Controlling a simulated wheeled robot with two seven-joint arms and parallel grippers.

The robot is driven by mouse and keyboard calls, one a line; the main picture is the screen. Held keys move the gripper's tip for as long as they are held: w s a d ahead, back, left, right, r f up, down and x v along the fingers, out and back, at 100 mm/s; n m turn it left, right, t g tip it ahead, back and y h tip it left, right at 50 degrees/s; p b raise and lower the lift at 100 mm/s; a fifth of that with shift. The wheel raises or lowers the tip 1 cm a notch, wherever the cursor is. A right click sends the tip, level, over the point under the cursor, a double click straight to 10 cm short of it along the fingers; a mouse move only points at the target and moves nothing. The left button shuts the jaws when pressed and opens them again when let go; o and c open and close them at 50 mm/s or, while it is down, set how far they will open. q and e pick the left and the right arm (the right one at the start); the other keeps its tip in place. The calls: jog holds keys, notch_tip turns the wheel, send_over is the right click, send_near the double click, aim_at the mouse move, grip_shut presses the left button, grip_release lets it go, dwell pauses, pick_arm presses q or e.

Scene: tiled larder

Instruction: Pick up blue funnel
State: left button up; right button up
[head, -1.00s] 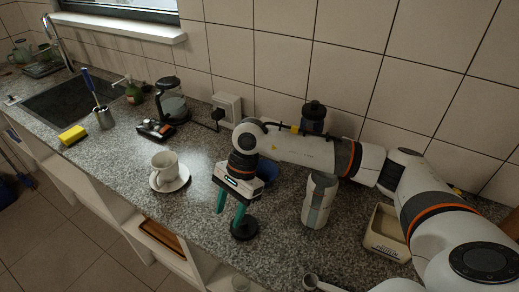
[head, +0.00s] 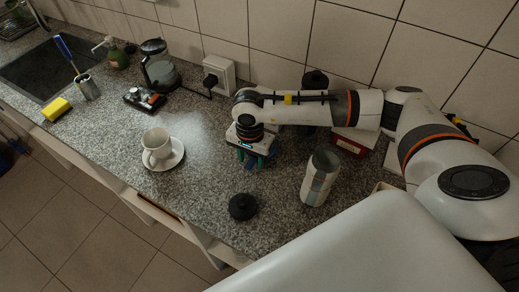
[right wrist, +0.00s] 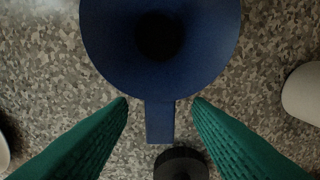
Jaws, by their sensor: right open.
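The blue funnel (right wrist: 160,78) lies on the speckled counter, its wide mouth facing the right wrist camera and its flat tab pointing down the picture. My right gripper (right wrist: 160,103) is open, with one green finger on each side of the tab and a gap on both sides. In the head view the right gripper (head: 254,160) points down at the counter. Only a bit of blue shows there around the fingers; the rest of the funnel is hidden by the gripper. My left gripper is not in view.
A black round lid-like piece (head: 243,207) lies in front of the gripper. A grey-and-white tumbler (head: 320,179) stands to its right. A white cup (head: 157,145) on a saucer stands left, and a power socket (head: 218,74) is behind. The counter between cup and gripper is clear.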

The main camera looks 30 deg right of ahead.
aim_at(250, 163)
jog(key=shift+s+a+f+p, duration=0.1)
jog(key=shift+f+p, duration=0.25)
jog(key=shift+f, duration=0.6)
jog(key=shift+s+a+f+p, duration=0.1)
jog(key=shift+f+p, duration=0.2)
jog(key=shift+f, duration=0.65)
grip_shut()
jog(key=shift+w+r, duration=0.1)
jog(key=shift+r, duration=0.05)
